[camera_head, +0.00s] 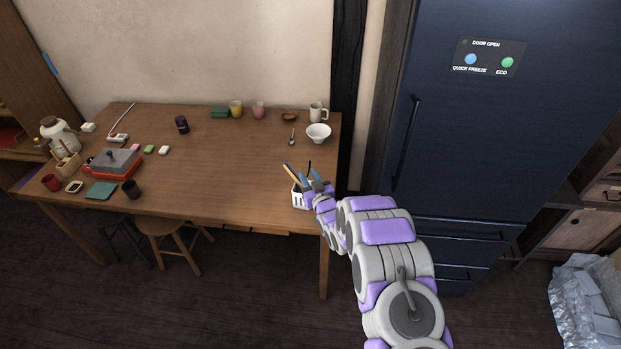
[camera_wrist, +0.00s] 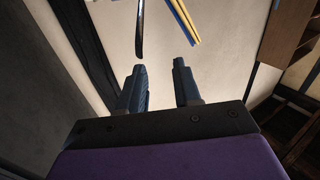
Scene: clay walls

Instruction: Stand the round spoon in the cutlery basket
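The white cutlery basket (camera_head: 299,198) stands at the table's front right edge, partly hidden by my arm. Yellow and blue sticks (camera_head: 292,174) lean out of it; they also show in the wrist view (camera_wrist: 185,20). A thin dark utensil (camera_head: 309,166) rises beside them, also in the wrist view (camera_wrist: 140,30); I cannot tell whether it is the round spoon. My gripper (camera_head: 314,181) is at the basket. In the wrist view its fingers (camera_wrist: 161,75) are apart with nothing between them. A small spoon (camera_head: 292,138) lies on the table near the white bowl.
The table's middle is clear. A dark fridge (camera_head: 470,130) stands at right.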

